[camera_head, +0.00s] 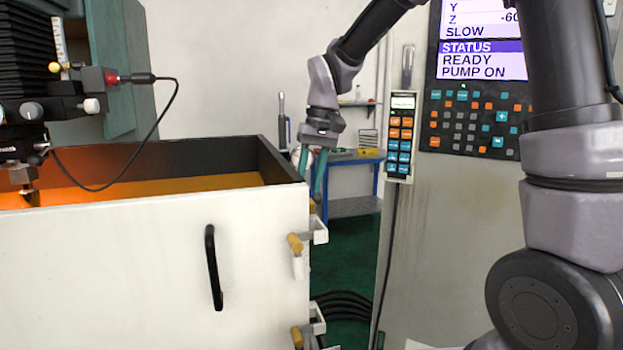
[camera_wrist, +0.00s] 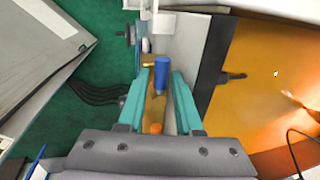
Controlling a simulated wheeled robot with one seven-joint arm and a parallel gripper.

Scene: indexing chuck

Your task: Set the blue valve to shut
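The blue valve shows in the wrist view as a short blue handle (camera_wrist: 161,72), lying in line with the gap between my fingertips. It is beside the pale tank wall, with brass-coloured parts close to it. I cannot make it out in the head view. My gripper (camera_head: 311,178) has two teal fingers pointing down by the tank's right end. In the wrist view my gripper (camera_wrist: 160,80) is open, with one finger on each side of the blue handle. I cannot tell whether either finger touches it.
The white tank (camera_head: 130,265) holds orange liquid and has a black handle (camera_head: 214,267). Brass-coloured levers (camera_head: 295,243) stand out at its right end. A button pendant (camera_head: 401,138) hangs on the control cabinet to the right. Green floor shows between cabinet and tank.

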